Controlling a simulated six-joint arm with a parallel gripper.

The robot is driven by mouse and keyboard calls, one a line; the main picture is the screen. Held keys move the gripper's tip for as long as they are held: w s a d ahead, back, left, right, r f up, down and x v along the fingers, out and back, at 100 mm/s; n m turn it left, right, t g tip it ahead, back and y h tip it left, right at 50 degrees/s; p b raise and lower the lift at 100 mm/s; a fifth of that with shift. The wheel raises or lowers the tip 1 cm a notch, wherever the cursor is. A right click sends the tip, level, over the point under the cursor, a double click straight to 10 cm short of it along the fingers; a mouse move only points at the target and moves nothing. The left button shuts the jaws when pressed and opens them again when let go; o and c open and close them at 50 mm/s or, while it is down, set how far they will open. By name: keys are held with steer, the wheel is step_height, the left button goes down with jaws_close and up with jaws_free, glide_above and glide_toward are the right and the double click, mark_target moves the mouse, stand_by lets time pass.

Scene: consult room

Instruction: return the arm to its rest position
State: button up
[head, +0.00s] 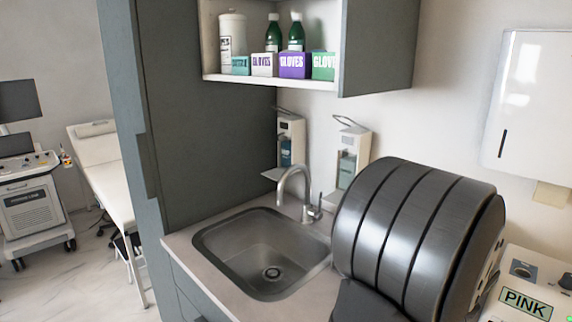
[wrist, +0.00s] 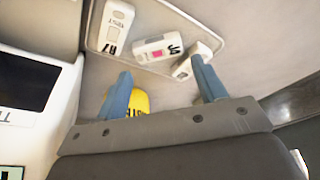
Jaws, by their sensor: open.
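My gripper (wrist: 163,84) shows in the wrist view with its two blue fingers spread wide apart and nothing held between them. A yellow object (wrist: 139,103) with dark lettering shows behind the left finger, partly hidden by the gripper body; I cannot tell how far it is from the finger. In the head view a large dark grey banded cylinder, which seems to be part of my arm, fills the lower right. My gripper does not show in that view.
In the wrist view, several small white labelled items, one a white box (wrist: 157,50), lie on a pale surface (wrist: 190,22). In the head view are a sink (head: 265,250), a tap (head: 297,190), an open shelf (head: 270,82), a PINK-labelled container (head: 527,285) and a wall dispenser (head: 527,100).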

step_height(320, 180, down, 3)
steer(key=shift+r, duration=0.2)
steer(key=v, duration=1.1)
steer(key=x, duration=1.2)
steer(key=shift+s, duration=0.1)
step_height(320, 180, up, 4)
steer(key=shift+r, duration=0.1)
steer(key=s+d+r+m+h, duration=0.1)
steer(key=s+d+r+m, duration=0.15)
steer(key=s, duration=0.45)
steer(key=s+d+r+m+g, duration=0.1)
steer(key=s+d+r+m, duration=0.2)
steer(key=s, duration=0.4)
steer(key=s+d+r+m+h, duration=0.1)
steer(key=s+d+r+m, duration=0.2)
steer(key=s, duration=0.4)
steer(key=shift+m, duration=0.25)
steer(key=w+f, duration=0.6)
steer(key=w, duration=0.1)
steer(key=w+d+f, duration=0.1)
steer(key=w+f, duration=0.2)
steer(key=w, duration=0.1)
steer(key=shift+w, duration=0.1)
steer(key=shift+f, duration=0.45)
